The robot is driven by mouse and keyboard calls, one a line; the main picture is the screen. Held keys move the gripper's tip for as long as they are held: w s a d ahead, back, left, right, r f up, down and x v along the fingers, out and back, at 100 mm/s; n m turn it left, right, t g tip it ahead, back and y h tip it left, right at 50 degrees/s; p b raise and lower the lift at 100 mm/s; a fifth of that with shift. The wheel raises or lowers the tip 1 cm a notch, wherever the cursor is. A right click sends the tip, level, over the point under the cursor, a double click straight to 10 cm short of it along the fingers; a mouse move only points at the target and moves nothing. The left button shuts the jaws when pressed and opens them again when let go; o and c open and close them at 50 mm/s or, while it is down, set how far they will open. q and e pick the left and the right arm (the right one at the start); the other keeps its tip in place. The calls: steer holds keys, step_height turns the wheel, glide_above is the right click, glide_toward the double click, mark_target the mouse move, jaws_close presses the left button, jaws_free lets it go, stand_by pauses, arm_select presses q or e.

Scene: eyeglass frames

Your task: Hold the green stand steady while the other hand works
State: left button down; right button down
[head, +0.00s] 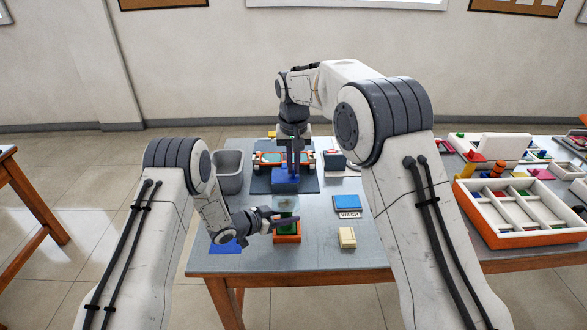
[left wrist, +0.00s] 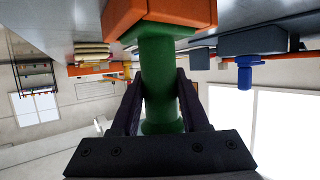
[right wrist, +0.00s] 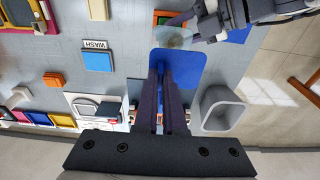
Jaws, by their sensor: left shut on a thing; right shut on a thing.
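The green stand (left wrist: 160,85) rises from an orange base. My left gripper (left wrist: 160,120) is shut around its green column, one dark finger on each side. In the head view the stand (head: 286,215) is at the table's front, with my left gripper (head: 285,219) at it from the left. A pale, translucent round piece (right wrist: 175,37) shows at the stand's top. My right gripper (right wrist: 167,75) is shut on a blue piece (right wrist: 187,67), held behind the stand in the head view. The fingers hide part of the blue piece.
A grey bin (head: 229,182) stands at the table's left. A blue WASH block (head: 347,203) and a cream block (head: 347,238) lie right of the stand. A dark mat (head: 262,188) with a red-ended item lies behind. An orange-sided divided tray (head: 520,238) sits far right.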

arm_select(q)
steer(key=shift+c, duration=1.6)
jaws_free()
